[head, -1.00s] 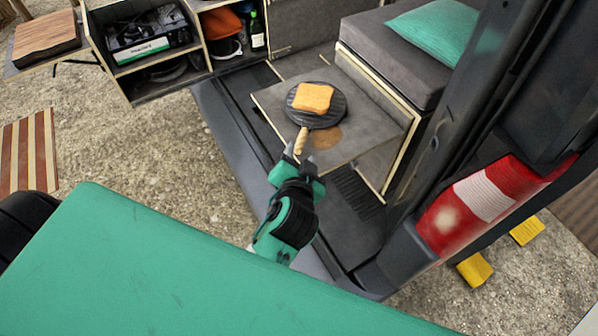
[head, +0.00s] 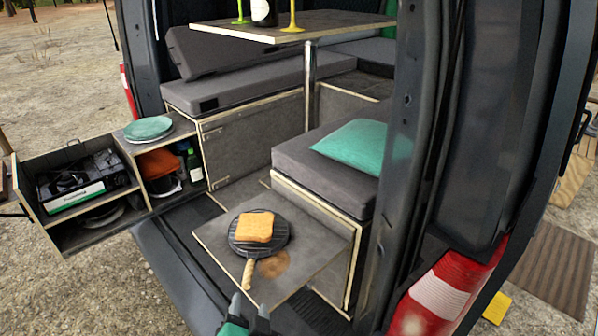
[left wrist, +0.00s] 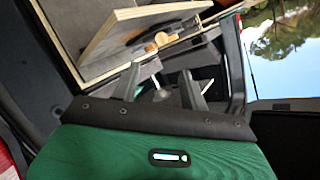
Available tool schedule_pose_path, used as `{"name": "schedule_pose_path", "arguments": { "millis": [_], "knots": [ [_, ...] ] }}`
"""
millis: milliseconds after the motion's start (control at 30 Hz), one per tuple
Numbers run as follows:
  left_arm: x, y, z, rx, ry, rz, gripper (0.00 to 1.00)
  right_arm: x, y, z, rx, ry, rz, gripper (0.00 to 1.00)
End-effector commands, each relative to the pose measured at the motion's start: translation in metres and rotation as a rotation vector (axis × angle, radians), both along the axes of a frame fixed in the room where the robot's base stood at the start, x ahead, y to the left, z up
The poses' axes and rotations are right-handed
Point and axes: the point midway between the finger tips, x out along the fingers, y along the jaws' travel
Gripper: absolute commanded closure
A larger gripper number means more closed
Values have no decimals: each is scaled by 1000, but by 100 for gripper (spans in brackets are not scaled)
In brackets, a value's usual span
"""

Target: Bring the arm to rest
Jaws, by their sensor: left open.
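My left gripper (head: 250,306) shows at the bottom edge of the head view, with two grey fingertips apart and a green body mostly cut off. It is open, with nothing visible between the fingers, and it also shows in the left wrist view (left wrist: 160,86). It is just in front of the wooden handle of a black pan (head: 281,241), apart from it in the picture. A slice of toast (head: 254,227) lies in the pan. My right gripper is not in view.
The pan sits on a grey fold-out board (head: 318,262) at the van's tailgate. A bench with a teal cushion (head: 362,147) is behind it. A raised table (head: 330,25) stands further back. Open drawers (head: 68,222) extend left. The van's door pillar (head: 408,150) rises on the right.

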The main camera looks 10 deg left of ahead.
Motion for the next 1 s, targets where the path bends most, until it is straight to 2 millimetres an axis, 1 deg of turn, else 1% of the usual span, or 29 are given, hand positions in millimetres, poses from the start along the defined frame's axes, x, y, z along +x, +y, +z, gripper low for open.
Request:
{"name": "schedule_pose_path", "arguments": {
  "millis": [67, 133, 233, 300, 367, 400, 500, 600, 700, 867, 900, 1000],
  "knots": [
    [-2, 3, -4, -9, 16, 4, 56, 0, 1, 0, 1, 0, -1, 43],
    [-6, 9, -14, -31, 52, 11, 56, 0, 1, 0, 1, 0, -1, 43],
    [-17, 22, -38, -88, 147, 28, 56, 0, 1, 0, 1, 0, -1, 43],
    [-30, 34, -59, -141, 235, 41, 56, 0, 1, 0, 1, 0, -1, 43],
    [-42, 43, -76, -190, 316, 51, 56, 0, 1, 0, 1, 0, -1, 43],
    [-51, 48, -87, -221, 370, 57, 56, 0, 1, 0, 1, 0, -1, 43],
    [-74, 59, -109, -294, 498, 65, 56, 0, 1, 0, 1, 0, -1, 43],
    [-96, 67, -124, -354, 612, 66, 56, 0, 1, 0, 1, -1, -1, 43],
    [-116, 72, -134, -405, 711, 62, 56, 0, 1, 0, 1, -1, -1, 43],
    [-146, 79, -143, -472, 852, 47, 56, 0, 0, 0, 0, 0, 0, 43],
    [-147, 78, -151, -481, 872, 44, 56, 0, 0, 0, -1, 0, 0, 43],
    [-137, 76, -182, -478, 878, 48, 56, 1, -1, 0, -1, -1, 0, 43]
  ]
}}
